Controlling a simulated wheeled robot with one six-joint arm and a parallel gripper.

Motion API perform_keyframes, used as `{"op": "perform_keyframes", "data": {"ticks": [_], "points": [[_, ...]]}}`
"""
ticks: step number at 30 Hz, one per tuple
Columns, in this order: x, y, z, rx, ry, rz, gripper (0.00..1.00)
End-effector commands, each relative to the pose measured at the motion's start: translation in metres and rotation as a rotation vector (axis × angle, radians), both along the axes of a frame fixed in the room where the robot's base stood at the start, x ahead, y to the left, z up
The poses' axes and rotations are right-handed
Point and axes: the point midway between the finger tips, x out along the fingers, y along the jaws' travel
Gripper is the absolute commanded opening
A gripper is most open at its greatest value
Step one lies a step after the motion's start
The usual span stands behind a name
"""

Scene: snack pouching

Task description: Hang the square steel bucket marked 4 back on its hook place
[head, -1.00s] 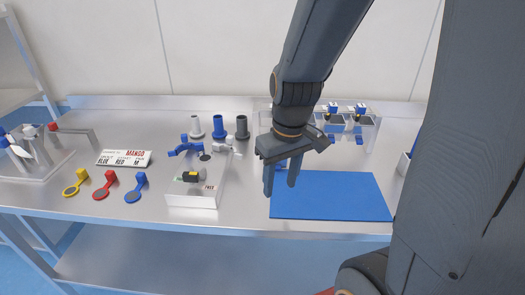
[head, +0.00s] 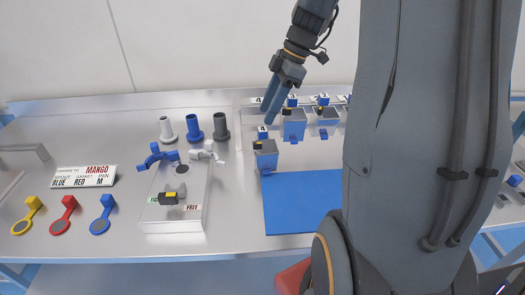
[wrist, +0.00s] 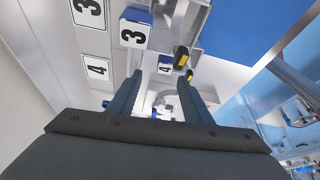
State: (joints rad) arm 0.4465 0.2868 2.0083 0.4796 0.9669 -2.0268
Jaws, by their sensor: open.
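The square steel bucket marked 4 (head: 267,159) stands upright on the steel table at the back left corner of the blue mat. Its blue 4 tag (head: 262,133) and a yellow-and-black piece are at its top. The 4 plate (head: 256,100) marks a place at the left end of the back rack, with no bucket seen there; the plate also shows in the wrist view (wrist: 96,67). My gripper (head: 267,103) is open and empty, up near that plate and apart from bucket 4. In the wrist view, bucket 4's tag (wrist: 165,69) shows between the open fingers (wrist: 160,85).
Bucket 3 (head: 293,127) and bucket 2 (head: 327,118) hang close to the right of place 4. The blue mat (head: 300,205) is bare. A white box (head: 175,218), a blue valve-like part (head: 157,155) and several upright spouts (head: 194,128) stand left.

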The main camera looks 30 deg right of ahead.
Motion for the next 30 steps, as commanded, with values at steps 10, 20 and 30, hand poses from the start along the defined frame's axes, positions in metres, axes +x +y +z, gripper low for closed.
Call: {"op": "perform_keyframes", "data": {"ticks": [10, 20, 30], "points": [[-0.005, 0.012, -0.036, 0.002, 0.006, 0.0, 0.45], [-0.002, 0.02, -0.066, 0.0, 0.003, -0.003, 0.45], [-0.002, 0.02, -0.066, -0.001, 0.002, -0.004, 0.2]]}}
